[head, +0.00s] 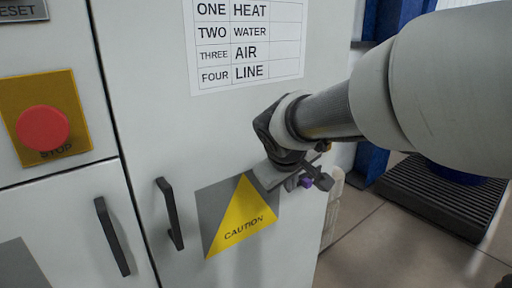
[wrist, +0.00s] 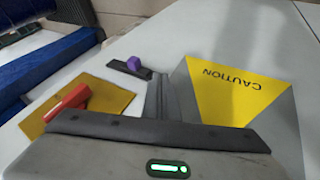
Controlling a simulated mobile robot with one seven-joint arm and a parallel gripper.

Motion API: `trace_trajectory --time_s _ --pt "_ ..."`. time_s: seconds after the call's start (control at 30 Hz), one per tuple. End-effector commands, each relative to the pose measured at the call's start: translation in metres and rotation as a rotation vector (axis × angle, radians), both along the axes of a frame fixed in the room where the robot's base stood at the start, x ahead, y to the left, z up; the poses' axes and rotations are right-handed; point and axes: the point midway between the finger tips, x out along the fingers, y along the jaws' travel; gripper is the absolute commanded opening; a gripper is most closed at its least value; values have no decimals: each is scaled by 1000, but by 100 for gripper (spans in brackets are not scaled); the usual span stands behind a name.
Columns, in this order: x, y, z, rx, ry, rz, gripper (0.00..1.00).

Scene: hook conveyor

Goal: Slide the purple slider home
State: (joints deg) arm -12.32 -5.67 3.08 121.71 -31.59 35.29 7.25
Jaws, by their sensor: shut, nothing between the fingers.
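The purple slider (wrist: 133,63) is a small block on a short dark track (wrist: 117,66) on the pale cabinet face. In the wrist view it sits along the middle part of the track. In the head view the purple slider (head: 306,183) shows just right of my gripper, and part of its track is hidden. My gripper (wrist: 158,76) is shut and empty. Its fingers lie beside the track, between the slider and the yellow caution sign (wrist: 235,95). They appear apart from the slider; whether they touch the track's near end I cannot tell.
A red handle (wrist: 68,104) on a yellow plate (wrist: 108,97) is close to my gripper. Two black door handles (head: 169,213) and a red stop button (head: 42,128) are farther left. Blue posts and a dark ribbed platform (head: 440,195) stand right of the cabinet.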

Motion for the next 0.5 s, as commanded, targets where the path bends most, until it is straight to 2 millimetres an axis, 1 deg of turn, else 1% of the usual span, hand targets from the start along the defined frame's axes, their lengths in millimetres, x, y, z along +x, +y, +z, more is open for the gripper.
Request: trace_trajectory --time_s 0.03,0.17,0.2,0.3,0.5 --pt "7 -3 -13 -1 5 -2 0" --pt "22 -6 -34 -1 3 0 0" --pt "26 -13 -29 0 1 -4 0" --pt "35 -25 -28 0 0 -4 0" --pt "44 -37 -28 0 -1 -1 0"
